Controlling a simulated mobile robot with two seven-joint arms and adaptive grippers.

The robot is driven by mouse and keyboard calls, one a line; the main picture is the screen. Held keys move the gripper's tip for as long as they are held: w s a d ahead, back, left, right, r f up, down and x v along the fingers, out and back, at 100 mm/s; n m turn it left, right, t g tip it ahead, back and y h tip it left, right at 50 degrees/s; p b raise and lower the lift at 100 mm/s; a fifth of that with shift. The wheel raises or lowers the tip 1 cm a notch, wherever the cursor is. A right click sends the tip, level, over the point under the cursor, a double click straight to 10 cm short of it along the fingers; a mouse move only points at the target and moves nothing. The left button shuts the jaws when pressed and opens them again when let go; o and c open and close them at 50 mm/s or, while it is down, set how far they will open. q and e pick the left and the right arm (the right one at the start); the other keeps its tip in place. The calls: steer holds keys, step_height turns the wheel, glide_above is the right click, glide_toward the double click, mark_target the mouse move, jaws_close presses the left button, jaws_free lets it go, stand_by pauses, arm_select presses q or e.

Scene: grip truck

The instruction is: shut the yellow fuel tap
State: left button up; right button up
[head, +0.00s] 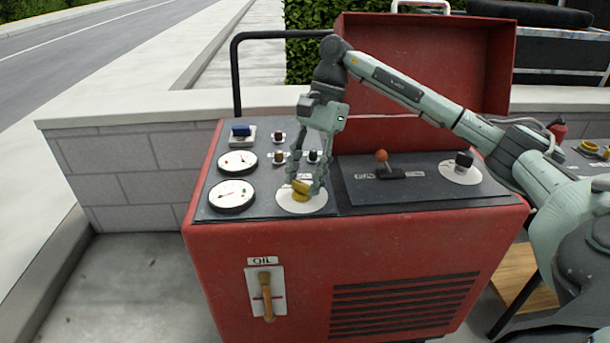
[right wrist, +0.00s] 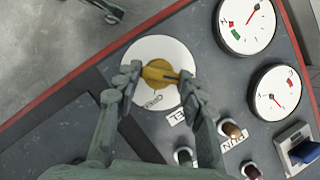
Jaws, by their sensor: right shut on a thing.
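The yellow fuel tap (head: 301,190) sits on a round white dial plate (head: 290,205) on the dark top panel of the red machine. My right gripper (head: 308,190) reaches down over the panel with its fingers at the tap. In the right wrist view the two fingertips (right wrist: 156,78) close on either side of the yellow tap (right wrist: 160,66), and the white plate (right wrist: 136,60) shows around it. A dark pointer line on the tap points toward the right finger there. Small lettering shows on the plate, partly cut by the fingers. My left gripper is not in view.
Two round gauges (head: 233,194) lie left of the tap. Small knobs (head: 279,157) and a blue switch (head: 241,131) sit behind it. An orange-topped lever (head: 381,156) and a black knob (head: 463,160) are to the right. The raised red lid (head: 480,60) stands behind.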

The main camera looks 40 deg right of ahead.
steer(key=o, duration=1.2)
steer(key=shift+c, duration=0.2)
step_height(320, 180, up, 10)
